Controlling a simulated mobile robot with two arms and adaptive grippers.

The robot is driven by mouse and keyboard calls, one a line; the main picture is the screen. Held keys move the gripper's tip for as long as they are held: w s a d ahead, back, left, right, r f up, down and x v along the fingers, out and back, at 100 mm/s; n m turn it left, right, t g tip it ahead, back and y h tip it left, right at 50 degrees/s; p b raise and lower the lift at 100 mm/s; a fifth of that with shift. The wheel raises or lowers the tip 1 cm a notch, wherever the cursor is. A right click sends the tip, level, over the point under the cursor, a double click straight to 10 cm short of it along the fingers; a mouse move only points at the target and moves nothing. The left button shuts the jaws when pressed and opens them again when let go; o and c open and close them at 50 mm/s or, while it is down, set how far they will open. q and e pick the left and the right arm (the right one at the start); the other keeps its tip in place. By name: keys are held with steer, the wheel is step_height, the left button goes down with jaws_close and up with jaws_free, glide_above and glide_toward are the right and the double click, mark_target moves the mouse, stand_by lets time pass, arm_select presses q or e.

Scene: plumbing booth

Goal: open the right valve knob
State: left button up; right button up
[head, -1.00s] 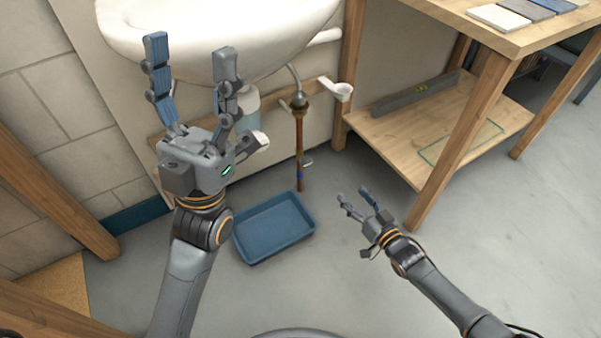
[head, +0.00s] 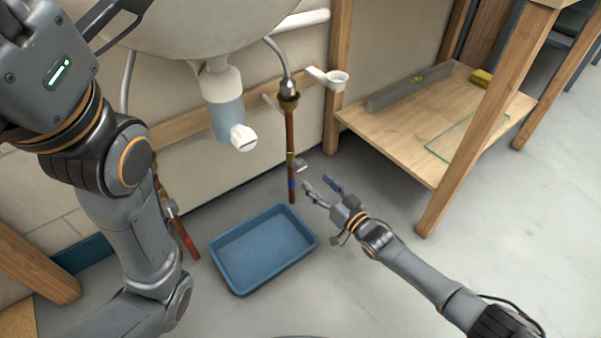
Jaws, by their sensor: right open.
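The right valve knob (head: 301,165) is a small light-grey knob on the right copper pipe (head: 290,140), just above a blue band on the pipe. My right gripper (head: 320,183) is open and empty, its fingers apart, just below and to the right of the knob. I see no contact between them. My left gripper (head: 48,80) is large at the upper left, in front of the sink. Its fingertips run out of the picture, so its opening is hidden.
A blue tray (head: 218,246) lies on the floor below the pipes. A white drain trap (head: 226,115) hangs under the sink (head: 200,30). Another pipe with a red end (head: 184,235) is at left. A wooden bench leg (head: 470,130) stands to the right, with a low shelf (head: 405,125) behind.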

mark_target(302, 168)
steer(key=b+x, duration=0.2)
steer(key=x, duration=0.1)
steer(key=b+x, duration=0.2)
steer(key=x, duration=0.2)
steer(key=shift+w+a+f, duration=0.2)
steer(key=shift+w, duration=0.05)
steer(key=shift+w+a+r+b, duration=0.15)
steer(key=shift+w+a+b, duration=0.1)
steer(key=shift+w+b, duration=0.1)
steer(key=c, duration=1.2)
